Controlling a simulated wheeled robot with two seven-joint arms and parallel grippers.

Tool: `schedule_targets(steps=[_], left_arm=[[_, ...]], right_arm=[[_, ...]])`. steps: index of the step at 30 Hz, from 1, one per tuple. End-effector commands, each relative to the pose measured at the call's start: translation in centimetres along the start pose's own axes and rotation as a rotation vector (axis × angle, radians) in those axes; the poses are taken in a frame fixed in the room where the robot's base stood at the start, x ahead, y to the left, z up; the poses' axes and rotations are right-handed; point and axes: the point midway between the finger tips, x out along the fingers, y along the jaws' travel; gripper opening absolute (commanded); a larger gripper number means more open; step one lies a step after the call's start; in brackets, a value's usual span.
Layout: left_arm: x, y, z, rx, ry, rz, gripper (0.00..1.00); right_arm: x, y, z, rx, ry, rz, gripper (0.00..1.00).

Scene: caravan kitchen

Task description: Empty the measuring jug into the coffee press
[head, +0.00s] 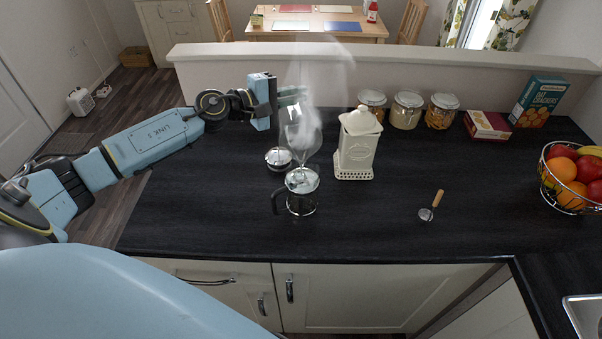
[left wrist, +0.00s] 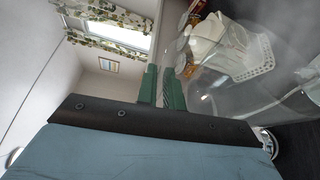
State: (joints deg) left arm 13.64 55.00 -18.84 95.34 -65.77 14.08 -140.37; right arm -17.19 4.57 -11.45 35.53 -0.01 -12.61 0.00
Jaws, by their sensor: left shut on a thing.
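My left gripper (head: 290,95) is shut on the clear measuring jug (head: 318,80) and holds it tilted, mouth down, above the coffee press. Its green fingertips (left wrist: 163,88) show in the left wrist view, with the jug's clear wall (left wrist: 205,85) beside them. The coffee press (head: 301,203) stands upright on the dark counter, open at the top, its dark handle to the left. A clear stream (head: 303,165) runs from the jug down into the press. Whitish haze blurs the jug, so the amount left inside cannot be told. My right gripper is out of view.
The press lid (head: 278,155) stands just behind the press. A cream canister (head: 357,140) stands close to the right. The front counter is clear.

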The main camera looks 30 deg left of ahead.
Motion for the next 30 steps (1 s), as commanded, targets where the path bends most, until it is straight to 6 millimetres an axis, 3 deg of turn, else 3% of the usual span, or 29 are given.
schedule_targets(steps=[30], left_arm=[[0.5,0.8,1.8,0.117,-0.007,0.046,0.0]], right_arm=[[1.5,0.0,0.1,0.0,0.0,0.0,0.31]])
